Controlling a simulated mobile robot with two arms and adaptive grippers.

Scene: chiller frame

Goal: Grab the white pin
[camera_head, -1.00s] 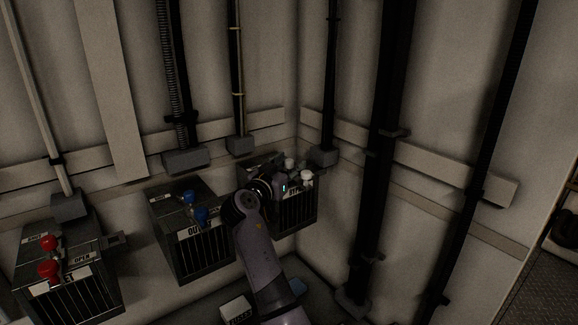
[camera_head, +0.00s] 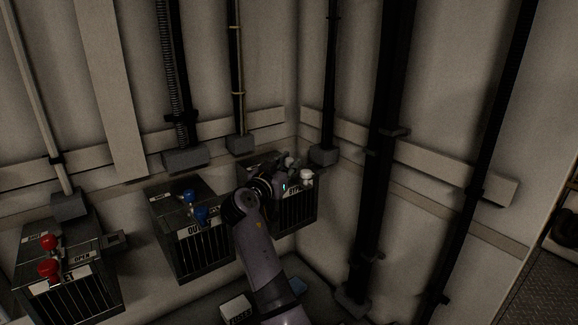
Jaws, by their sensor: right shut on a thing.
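Two white pins sit on the top of the right-hand dark box (camera_head: 299,211). The nearer white pin (camera_head: 307,175) shows clear at the box's front right corner. The farther white pin (camera_head: 289,160) shows just behind my right gripper (camera_head: 287,176). The gripper is at the box top, reached by my arm from below. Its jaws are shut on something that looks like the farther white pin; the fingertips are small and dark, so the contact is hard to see. My left gripper is not in view.
The middle box (camera_head: 192,250) carries blue pins (camera_head: 189,196), and the left box (camera_head: 70,295) carries red pins (camera_head: 48,268). Dark vertical pipes (camera_head: 385,130) run up the walls behind and to the right. A small white box (camera_head: 236,309) lies low beside my arm.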

